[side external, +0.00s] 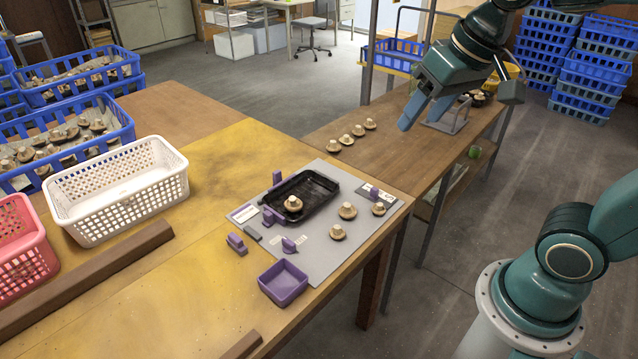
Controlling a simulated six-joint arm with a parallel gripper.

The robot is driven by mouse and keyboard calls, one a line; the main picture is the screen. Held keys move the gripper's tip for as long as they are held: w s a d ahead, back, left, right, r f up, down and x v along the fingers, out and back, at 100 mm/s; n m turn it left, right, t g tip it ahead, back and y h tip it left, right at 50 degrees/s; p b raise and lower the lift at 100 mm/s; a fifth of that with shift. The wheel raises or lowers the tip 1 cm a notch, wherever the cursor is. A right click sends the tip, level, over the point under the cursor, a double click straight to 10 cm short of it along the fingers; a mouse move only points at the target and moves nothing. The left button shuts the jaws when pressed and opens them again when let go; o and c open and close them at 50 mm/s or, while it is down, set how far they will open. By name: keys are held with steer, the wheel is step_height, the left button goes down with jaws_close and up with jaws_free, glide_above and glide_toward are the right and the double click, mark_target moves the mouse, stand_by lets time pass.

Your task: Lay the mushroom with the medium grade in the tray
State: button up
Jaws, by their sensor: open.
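A black tray (325,190) lies on a grey mat (350,262), with one mushroom (293,203) in its near left part. Three loose mushrooms lie on the mat to the right of the tray: one near the tray's corner (348,211), one nearer the camera (337,233) and one by the right edge (379,209). They differ slightly in size; I cannot tell which is the medium grade. My gripper (412,108) is open and empty, high above the table's far right, well apart from the tray and mushrooms.
Purple blocks (237,244) and small unreadable labels stand around the tray. A purple bin (283,283) sits at the mat's near edge. A white basket (118,190) stands left. Several mushrooms (346,139) line the side bench. The yellow table between basket and mat is clear.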

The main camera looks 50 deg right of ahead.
steer(key=s+f+n+t, duration=0.1)
steer(key=s+f+n, duration=0.1)
steer(key=s, duration=0.5)
steer(key=shift+s+n, duration=0.35)
steer(key=shift+n, duration=0.05)
